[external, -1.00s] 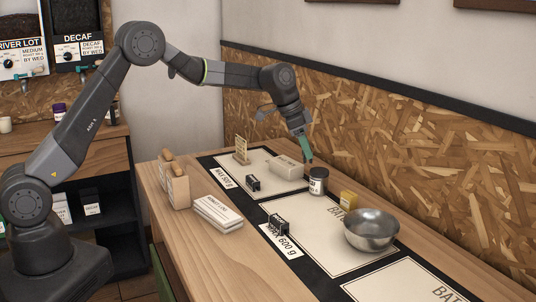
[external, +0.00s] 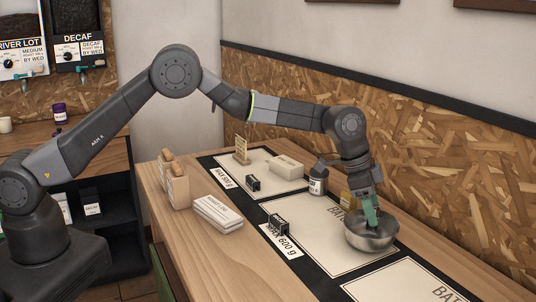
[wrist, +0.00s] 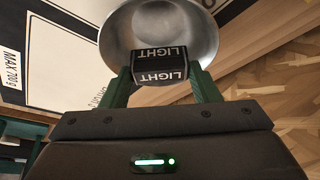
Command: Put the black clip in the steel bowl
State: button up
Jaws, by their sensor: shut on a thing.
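My gripper (external: 371,222) reaches down at the steel bowl (external: 366,241), its green fingers above the bowl opening. In the wrist view my gripper (wrist: 160,75) is shut on a black clip (wrist: 160,64) with white LIGHT lettering, one finger on each side. The clip shows in front of the open steel bowl (wrist: 116,32), within its outline. How far the clip is above the bowl's floor, or whether it touches it, I cannot tell. In the external view the held clip is mostly hidden by the fingers and rim.
Two black label pieces (external: 278,224) (external: 253,183) stand on the mats. A pale block (external: 287,166), white stack (external: 218,212) and paper bags (external: 178,188) are left. The front mat (external: 405,284) is clear.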

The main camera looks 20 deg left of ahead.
jog(key=shift+f+p, duration=0.35)
jog(key=shift+f, duration=2.3)
jog(key=o, duration=0.7)
jog(key=shift+c, duration=0.2)
jog(key=shift+r, duration=0.25)
jog(key=b+v, duration=0.2)
jog(key=v, duration=1)
jog(key=shift+a+f, duration=0.1)
